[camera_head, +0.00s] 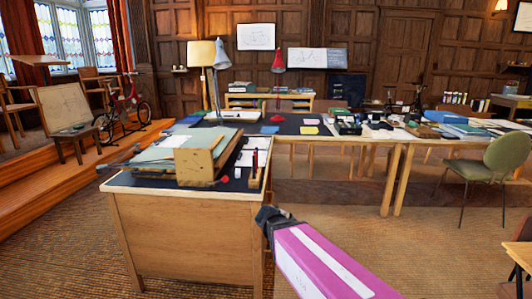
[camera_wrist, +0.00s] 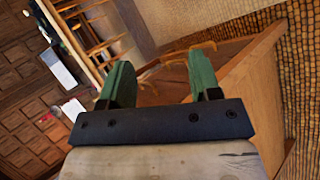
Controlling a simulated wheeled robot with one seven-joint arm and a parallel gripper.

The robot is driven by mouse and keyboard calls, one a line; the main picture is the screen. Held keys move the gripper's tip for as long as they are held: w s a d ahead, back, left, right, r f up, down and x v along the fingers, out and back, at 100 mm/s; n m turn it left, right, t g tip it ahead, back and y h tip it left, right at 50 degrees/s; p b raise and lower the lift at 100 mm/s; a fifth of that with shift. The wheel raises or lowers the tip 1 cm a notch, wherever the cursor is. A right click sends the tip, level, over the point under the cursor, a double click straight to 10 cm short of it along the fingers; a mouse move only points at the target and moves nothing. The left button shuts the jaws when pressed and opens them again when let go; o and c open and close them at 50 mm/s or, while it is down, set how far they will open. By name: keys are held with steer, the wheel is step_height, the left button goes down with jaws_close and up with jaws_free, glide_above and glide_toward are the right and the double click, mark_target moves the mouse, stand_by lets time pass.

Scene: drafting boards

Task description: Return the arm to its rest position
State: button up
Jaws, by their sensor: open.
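My gripper (camera_wrist: 161,72) shows in the wrist view with its two green fingers spread wide apart. Nothing is between the fingers. A dark crossbar carries them. The wrist view is strongly tilted, with the wooden side of a desk (camera_wrist: 252,95) and the carpet (camera_wrist: 302,90) behind the right finger. In the head view I cannot make out the fingers.
The near wooden desk (camera_head: 183,240) holds papers, a wooden box (camera_head: 195,165) and small tools. Long tables (camera_head: 385,140) with books and papers run behind it. A green chair (camera_head: 503,160) stands at right. Steps (camera_head: 50,195) rise at left.

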steer(key=s+d+f+m+g+y, duration=0.6)
steer(key=s+d+f+m+g, duration=0.1)
steer(key=s+d+m, duration=0.3)
steer(key=shift+s+d+f+m+g+y, duration=0.2)
steer(key=shift+s+f+m+g+y, duration=0.1)
steer(key=shift+s+f+m, duration=0.3)
stand_by(1.1)
